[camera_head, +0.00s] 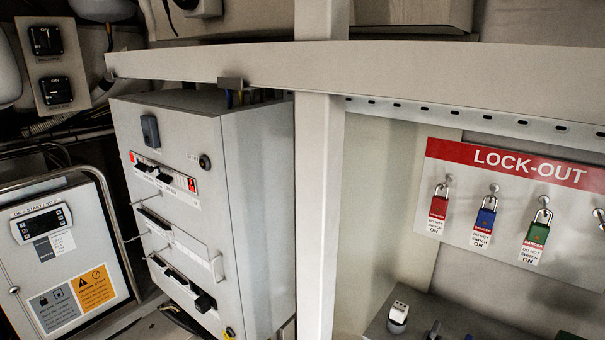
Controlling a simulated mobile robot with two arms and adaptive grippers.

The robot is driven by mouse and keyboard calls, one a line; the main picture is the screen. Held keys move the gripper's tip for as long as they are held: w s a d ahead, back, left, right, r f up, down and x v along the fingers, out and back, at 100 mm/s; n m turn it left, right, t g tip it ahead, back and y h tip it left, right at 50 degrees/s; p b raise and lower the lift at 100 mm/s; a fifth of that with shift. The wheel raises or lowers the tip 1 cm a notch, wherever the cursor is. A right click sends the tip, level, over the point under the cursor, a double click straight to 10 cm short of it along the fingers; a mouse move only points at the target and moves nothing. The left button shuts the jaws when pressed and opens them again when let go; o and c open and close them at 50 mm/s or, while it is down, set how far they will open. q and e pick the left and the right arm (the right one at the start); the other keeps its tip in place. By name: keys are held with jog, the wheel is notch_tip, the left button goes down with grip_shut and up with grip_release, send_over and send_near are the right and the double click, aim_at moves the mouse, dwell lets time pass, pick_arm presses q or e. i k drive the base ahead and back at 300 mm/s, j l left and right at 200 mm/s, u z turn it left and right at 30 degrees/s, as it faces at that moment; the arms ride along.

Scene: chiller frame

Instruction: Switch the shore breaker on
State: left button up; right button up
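A grey electrical cabinet (262,190) stands left of centre, its front turned to the left. A dark switch (150,130) sits near its top. Below is a row of black breakers (160,174) with a red-and-white label at its right end. A middle slot (153,217) and a lower row of black switches (180,280) follow. A wire handle or guard (200,250) stands out between them. No shore label is readable, so I cannot tell which breaker is the shore one or its position. Neither of my grippers is in view.
A white post (322,200) and beam (420,80) cross in front. A lock-out board (450,205) with several padlocks hangs at right, above a grey surface (385,325) with small items. A start/stop control box (90,240) with a tube rail stands at left.

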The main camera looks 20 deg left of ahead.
aim_at(140, 169)
jog(key=i+j, duration=0.1)
jog(key=j, duration=0.3)
jog(key=j+u, duration=0.15)
jog(key=j, duration=0.3)
jog(key=i+j, duration=0.2)
jog(key=j, duration=0.15)
jog(key=i+j+u, duration=0.15)
jog(key=j, duration=0.7)
jog(key=i+j+u, duration=0.15)
jog(key=j, duration=0.2)
jog(key=i+j, duration=0.2)
jog(key=j, duration=0.4)
jog(key=i+j, duration=0.15)
jog(key=k+l+z, duration=0.25)
jog(key=k+j, duration=0.05)
